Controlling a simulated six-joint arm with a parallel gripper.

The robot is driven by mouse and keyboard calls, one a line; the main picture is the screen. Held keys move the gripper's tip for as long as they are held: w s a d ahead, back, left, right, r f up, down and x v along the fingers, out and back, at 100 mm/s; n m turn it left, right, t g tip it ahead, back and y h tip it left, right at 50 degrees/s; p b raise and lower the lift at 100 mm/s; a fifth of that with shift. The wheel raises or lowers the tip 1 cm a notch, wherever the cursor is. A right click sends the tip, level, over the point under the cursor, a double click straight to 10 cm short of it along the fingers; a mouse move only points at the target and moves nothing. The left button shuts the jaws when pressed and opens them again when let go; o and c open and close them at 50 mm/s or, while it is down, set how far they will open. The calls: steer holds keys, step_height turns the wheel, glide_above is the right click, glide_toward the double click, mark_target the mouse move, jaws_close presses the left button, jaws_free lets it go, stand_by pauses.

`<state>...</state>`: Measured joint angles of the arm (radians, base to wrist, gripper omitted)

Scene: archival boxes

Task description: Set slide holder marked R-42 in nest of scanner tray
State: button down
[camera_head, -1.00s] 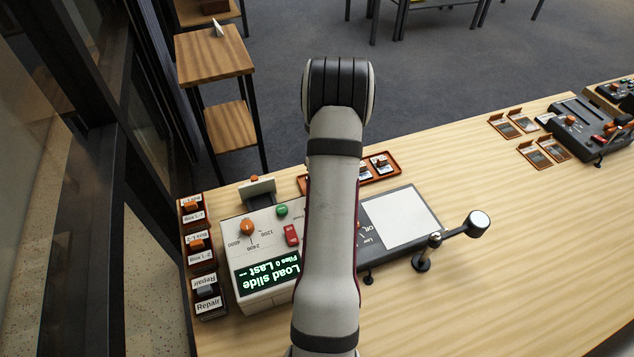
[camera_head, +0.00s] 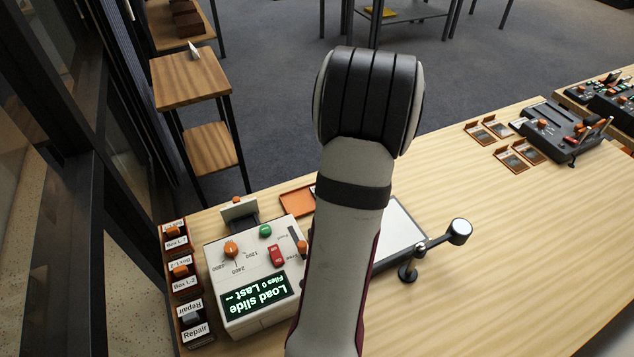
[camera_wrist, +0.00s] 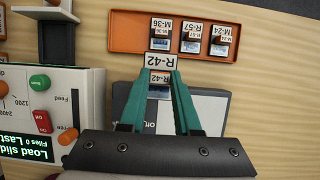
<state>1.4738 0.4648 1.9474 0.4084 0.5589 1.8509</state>
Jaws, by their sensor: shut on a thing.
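My gripper (camera_wrist: 159,84), with teal fingers, is shut on the slide holder marked R-42 (camera_wrist: 159,62) in the wrist view. The holder's white label faces the camera, upside down. In the head view my arm hides the gripper and holder. The scanner (camera_head: 250,262) has a lit screen reading "Load slide". A grey plate with an orange knob (camera_head: 238,209) stands out at its far side, also in the wrist view (camera_wrist: 45,10). I cannot make out an empty nest there.
The orange rack (camera_wrist: 125,42) holds holders M-36 (camera_wrist: 160,38), R-57 (camera_wrist: 191,39) and M-24 (camera_wrist: 221,41). Labelled boxes (camera_head: 180,275) line the left edge. A pivoting arm with a round end (camera_head: 459,231) stands right of the scanner.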

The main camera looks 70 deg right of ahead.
steer(key=shift+s+r, duration=0.3)
steer(key=w+a+r+n+y, duration=0.3)
steer(key=w+a+n, duration=0.35)
steer(key=w, duration=0.35)
steer(key=w+a+r+n+y, duration=0.25)
steer(key=w+a+n, duration=0.25)
steer(key=w+n, duration=0.4)
steer(key=w+a+r+n+g+y, duration=0.1)
steer(key=w+a+r+n, duration=0.2)
steer(key=a+n, duration=0.35)
steer(key=w+a+r+n+g, duration=0.2)
steer(key=w+a+r+n, duration=0.15)
steer(key=a, duration=0.55)
steer(key=w+a+r+n+g+y, duration=0.15)
steer(key=w+a+n, duration=0.25)
steer(key=a, duration=0.4)
steer(key=shift+s+d+f+m+t+h, duration=0.75)
steer(key=shift+s+d+f+m+h, duration=0.75)
steer(key=shift+d+f+m, duration=2.7)
steer(key=shift+s+d+f+m+t+h, duration=0.95)
steer(key=shift+s+d+f+m, duration=1)
steer(key=shift+d+m, duration=2.6)
steer(key=shift+s+d+f+m+t+h, duration=0.55)
steer(key=shift+s+d+f+m+h, duration=1.75)
steer(key=shift+m, duration=3.7)
